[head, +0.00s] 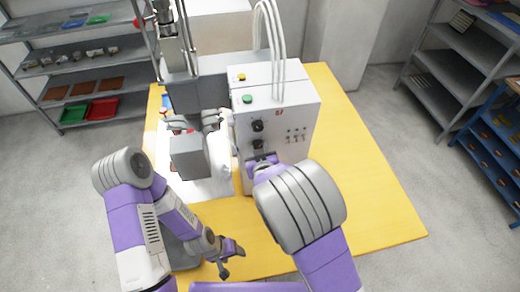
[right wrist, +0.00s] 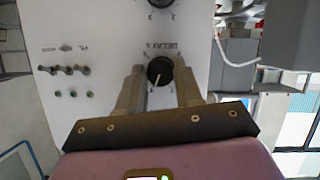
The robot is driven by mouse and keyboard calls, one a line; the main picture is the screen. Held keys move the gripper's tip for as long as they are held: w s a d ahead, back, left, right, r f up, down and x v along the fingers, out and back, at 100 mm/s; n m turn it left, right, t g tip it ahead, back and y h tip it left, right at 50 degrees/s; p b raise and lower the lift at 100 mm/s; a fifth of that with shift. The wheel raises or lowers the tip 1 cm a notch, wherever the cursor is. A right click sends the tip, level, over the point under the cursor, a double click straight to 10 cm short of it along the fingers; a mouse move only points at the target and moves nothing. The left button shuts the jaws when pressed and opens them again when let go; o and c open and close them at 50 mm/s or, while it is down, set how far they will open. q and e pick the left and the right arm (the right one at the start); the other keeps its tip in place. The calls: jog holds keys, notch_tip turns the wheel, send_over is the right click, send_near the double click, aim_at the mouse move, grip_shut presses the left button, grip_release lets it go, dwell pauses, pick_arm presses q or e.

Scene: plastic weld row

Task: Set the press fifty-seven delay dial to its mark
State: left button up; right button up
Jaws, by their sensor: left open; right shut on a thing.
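The delay dial (right wrist: 160,71) is a round black knob with a pale pointer line, under the lettering DELAY in the right wrist view. The pointer line runs toward the bottom of that picture. I cannot make out its mark. My right gripper (right wrist: 158,75) has one finger on each side of the dial and is shut on it. In the head view my right gripper (head: 261,161) is at the front of the pale control box (head: 292,108) numbered 57, largely hidden by my arm. My left gripper (head: 232,256) is open and empty, low over the yellow table.
Another dark knob (head: 257,126) and several toggle switches (head: 297,135) are on the box front. Green (head: 247,98) and yellow (head: 241,76) buttons sit on top. The grey press stands left of the box. The yellow table (head: 375,195) is clear at right.

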jog(key=n+h+p, duration=0.1)
jog(key=n, duration=0.1)
jog(key=n+t+h+p, duration=0.1)
jog(key=shift+a+n, duration=0.2)
jog(key=shift+n, duration=0.2)
jog(key=shift+f+n+t+h+p, duration=0.15)
jog(key=shift+n+t+h, duration=0.25)
jog(key=shift+n, duration=0.4)
jog(key=shift+r+n+t+h+p, duration=0.1)
jog(key=shift+n+t+h+p, duration=0.1)
jog(key=shift+n+h, duration=0.45)
jog(key=shift+n, duration=0.25)
jog(key=o, duration=1)
jog(key=shift+f, duration=0.1)
jog(key=v, duration=0.7)
jog(key=shift+s+b, duration=0.3)
jog(key=shift+b, duration=0.1)
